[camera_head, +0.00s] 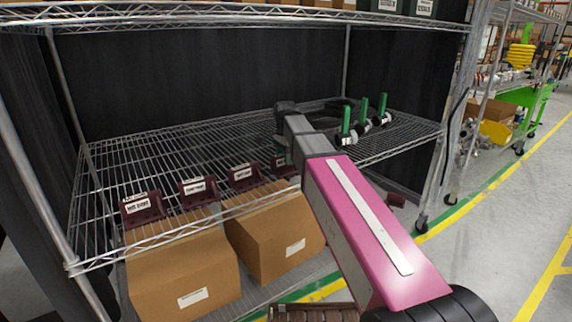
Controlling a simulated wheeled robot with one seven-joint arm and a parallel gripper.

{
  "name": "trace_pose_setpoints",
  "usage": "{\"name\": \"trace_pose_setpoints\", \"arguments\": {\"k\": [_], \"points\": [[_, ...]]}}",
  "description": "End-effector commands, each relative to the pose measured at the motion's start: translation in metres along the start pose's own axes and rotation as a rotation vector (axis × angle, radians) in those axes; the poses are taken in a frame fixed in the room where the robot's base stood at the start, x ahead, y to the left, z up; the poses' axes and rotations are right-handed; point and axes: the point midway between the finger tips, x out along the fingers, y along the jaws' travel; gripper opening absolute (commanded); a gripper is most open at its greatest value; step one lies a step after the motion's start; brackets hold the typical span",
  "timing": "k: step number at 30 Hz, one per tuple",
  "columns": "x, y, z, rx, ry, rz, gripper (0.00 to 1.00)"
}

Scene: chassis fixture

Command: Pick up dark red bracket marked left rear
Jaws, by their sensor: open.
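Several dark red brackets with white labels stand in a row along the front of the wire shelf (190,150). From the left, they are the first bracket (143,209), the second bracket (200,190), the third bracket (245,176) and another bracket (285,167) close to my arm. The label print is too small to read surely, so I cannot tell which is left rear. My gripper (283,128) is at the dark end of my pink arm, open, above and behind the bracket nearest the arm. Its fingers are hard to make out, and it holds nothing that I can see.
Green-handled parts (364,110) stand on the shelf to the right of my arm. Two cardboard boxes (185,275) (275,240) sit below the shelf. Metal posts (70,90) and an upper shelf (230,18) frame the space. The shelf behind the brackets is bare.

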Motion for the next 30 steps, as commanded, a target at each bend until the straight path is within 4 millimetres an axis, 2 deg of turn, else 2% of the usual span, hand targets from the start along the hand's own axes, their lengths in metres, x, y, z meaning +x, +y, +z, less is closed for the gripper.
{"name": "trace_pose_setpoints", "arguments": {"k": [2,7,8,20,23,27,30], "points": [[0.0,0.0,0.0,0.0,0.0,0.0,0.54],[-0.001,0.0,0.0,0.0,0.0,0.0,0.02],[-0.001,0.0,0.0,0.0,0.0,0.0,0.0],[-0.007,-0.001,0.0,0.0,0.0,-0.001,0.0],[-0.018,-0.001,0.0,0.0,0.001,-0.002,0.0],[-0.043,-0.001,0.0,0.0,0.001,-0.003,0.0],[-0.056,-0.007,0.023,-0.004,0.0,-0.002,0.0]]}}
